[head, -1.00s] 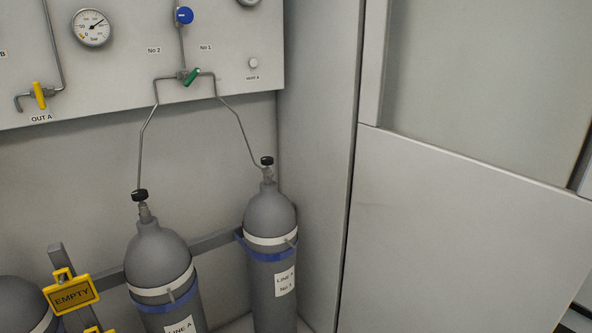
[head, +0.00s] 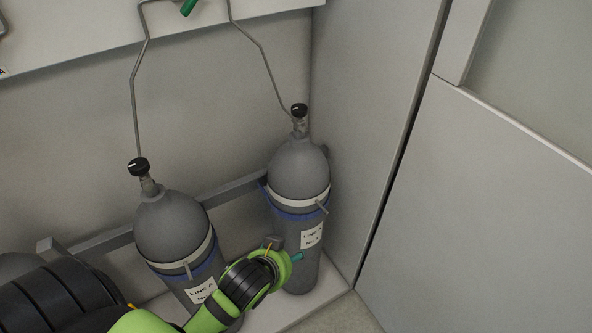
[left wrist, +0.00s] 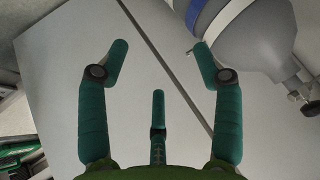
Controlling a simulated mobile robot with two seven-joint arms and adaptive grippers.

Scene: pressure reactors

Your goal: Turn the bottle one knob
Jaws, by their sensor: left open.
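Bottle one (head: 298,170) is the grey cylinder labelled "LINE A No 1", upright in the corner. Its black knob (head: 299,109) sits on top of the valve and is unobstructed in the head view. My left gripper (head: 297,257) is in front of the bottle's lower body, well below the knob. In the left wrist view its teal fingers (left wrist: 160,58) are spread and empty. The bottle (left wrist: 250,28) shows at the upper right there, with a valve part (left wrist: 309,100) at the right edge. My right gripper is not in view.
A second grey bottle (head: 172,228) with a black knob (head: 138,166) stands to the left. Thin pipes (head: 262,55) run from the valves up to the wall panel (head: 90,35). A grey side wall (head: 375,110) stands close to the right of bottle one.

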